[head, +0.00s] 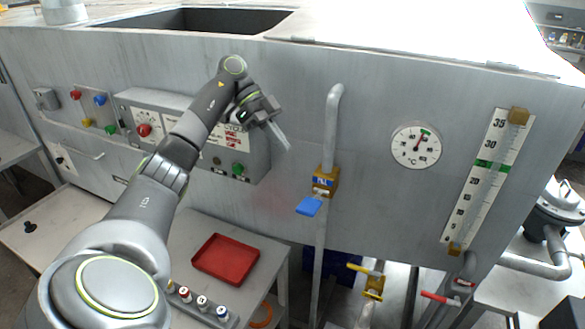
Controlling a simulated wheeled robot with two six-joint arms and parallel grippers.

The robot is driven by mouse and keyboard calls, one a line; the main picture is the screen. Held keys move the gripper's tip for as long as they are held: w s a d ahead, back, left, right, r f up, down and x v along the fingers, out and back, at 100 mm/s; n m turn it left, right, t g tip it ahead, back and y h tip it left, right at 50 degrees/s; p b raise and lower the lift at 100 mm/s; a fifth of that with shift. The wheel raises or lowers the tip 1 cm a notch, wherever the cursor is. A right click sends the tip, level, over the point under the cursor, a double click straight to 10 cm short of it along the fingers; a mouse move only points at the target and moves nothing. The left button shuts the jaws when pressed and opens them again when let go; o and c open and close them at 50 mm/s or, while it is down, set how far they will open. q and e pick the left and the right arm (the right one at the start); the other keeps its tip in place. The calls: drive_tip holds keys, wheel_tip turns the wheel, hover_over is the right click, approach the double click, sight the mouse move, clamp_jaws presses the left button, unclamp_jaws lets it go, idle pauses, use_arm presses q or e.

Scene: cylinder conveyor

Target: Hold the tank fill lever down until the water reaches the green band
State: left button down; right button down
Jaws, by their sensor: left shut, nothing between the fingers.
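The blue fill lever (308,206) sticks out to the left from a brass valve (325,181) on a vertical grey pipe. A level gauge (470,205) with a numbered scale stands tilted on the tank front at the right. Its green band (491,164) lies in the upper half. The water level in the tube is too small to tell. My left gripper (286,147) is shut and empty, in front of the tank. In the picture it is above and left of the lever, apart from it. My right gripper is not in view.
A control box (240,160) with buttons is behind my left arm. A round dial (416,145) sits between pipe and gauge. A red tray (226,259) lies on a low table. Yellow (365,269) and red (440,297) handles are at the lower right.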

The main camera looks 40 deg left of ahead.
sight(314, 206)
use_arm(q)
drive_tip(key=b+x, duration=0.4)
drive_tip(key=x, duration=0.5)
drive_tip(key=shift+d+f, duration=0.1)
drive_tip(key=shift+d, duration=0.25)
drive_tip(key=f, duration=0.1)
drive_tip(key=f+p, duration=0.1)
drive_tip(key=f, duration=0.1)
drive_tip(key=shift+s+d, duration=0.15)
drive_tip(key=shift+s, duration=0.15)
drive_tip(key=shift+s+f, duration=0.1)
drive_tip(key=shift+f, duration=0.55)
